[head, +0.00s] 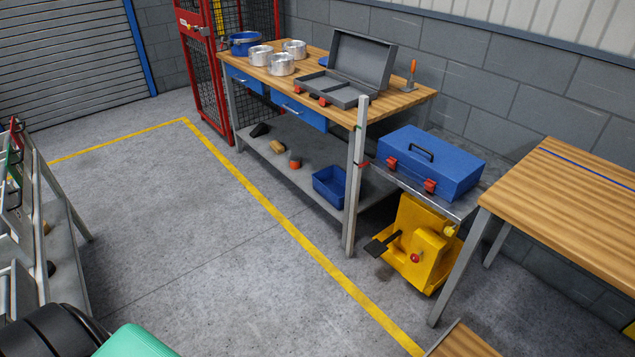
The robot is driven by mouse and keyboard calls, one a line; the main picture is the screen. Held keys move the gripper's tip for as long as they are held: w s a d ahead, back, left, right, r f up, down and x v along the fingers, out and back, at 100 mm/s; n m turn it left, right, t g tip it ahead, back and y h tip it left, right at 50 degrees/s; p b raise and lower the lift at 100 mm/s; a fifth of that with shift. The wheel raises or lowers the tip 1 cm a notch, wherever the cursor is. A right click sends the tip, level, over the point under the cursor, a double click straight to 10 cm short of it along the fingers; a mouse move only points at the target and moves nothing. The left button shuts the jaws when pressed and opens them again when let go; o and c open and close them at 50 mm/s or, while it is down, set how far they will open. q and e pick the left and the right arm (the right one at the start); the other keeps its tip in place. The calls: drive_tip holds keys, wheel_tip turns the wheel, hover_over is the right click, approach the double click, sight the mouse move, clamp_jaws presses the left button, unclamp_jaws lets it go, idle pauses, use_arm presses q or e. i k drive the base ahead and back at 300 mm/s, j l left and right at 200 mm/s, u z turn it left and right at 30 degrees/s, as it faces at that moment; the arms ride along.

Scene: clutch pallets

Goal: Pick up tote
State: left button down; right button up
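An open blue tote (331,187) sits upright on the lower shelf of the wooden-topped workbench, near its right front leg. Its inside looks empty from here. A round blue container (243,44) stands on the far left of the bench top. A closed blue toolbox (430,162) with red latches and a dark handle rests on a small metal stand right of the bench. Neither of my grippers is in view.
The workbench (405,98) carries silver cylinders (281,65) and an open grey case (360,62). A yellow machine (422,246) stands under the toolbox. A wooden table (580,205) is at right, a rack (40,215) at left. The floor between is clear.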

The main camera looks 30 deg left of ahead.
sight(329, 183)
drive_tip(key=i+j, duration=0.1)
drive_tip(key=j, duration=0.3)
drive_tip(key=i+j+u, duration=0.1)
drive_tip(key=j, duration=0.3)
drive_tip(key=i+j, duration=0.15)
drive_tip(key=j, duration=0.2)
drive_tip(key=i+j, duration=0.1)
drive_tip(key=j, duration=0.3)
drive_tip(key=i+j+u, duration=0.1)
drive_tip(key=j, duration=0.25)
drive_tip(key=i+j, duration=0.15)
drive_tip(key=j, duration=0.25)
drive_tip(key=i+z, duration=0.25)
drive_tip(key=i, duration=0.15)
drive_tip(key=i+j+z, duration=0.25)
drive_tip(key=i+l, duration=0.1)
drive_tip(key=i, duration=0.05)
